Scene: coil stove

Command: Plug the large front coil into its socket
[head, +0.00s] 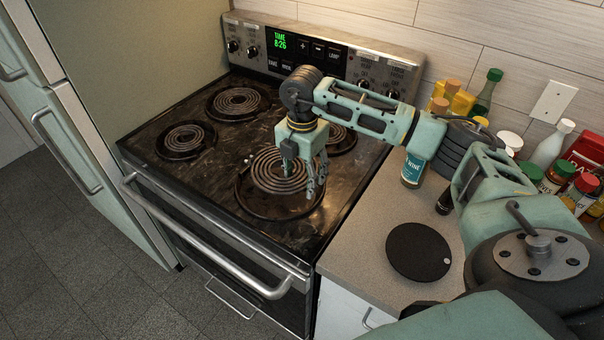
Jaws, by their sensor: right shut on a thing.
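The large front coil (272,174) is a grey spiral at the front right of the stove top. It sits over its dark round drip pan (252,202) and looks slightly raised and offset toward the back of it. My right gripper (304,176) comes down from above and is shut on the right side of the coil. My left gripper is not in view.
A small front-left coil (184,139), a large back-left coil (239,102) and a partly hidden back-right coil (338,136) sit in their pans. The oven handle (200,240) runs along the front.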

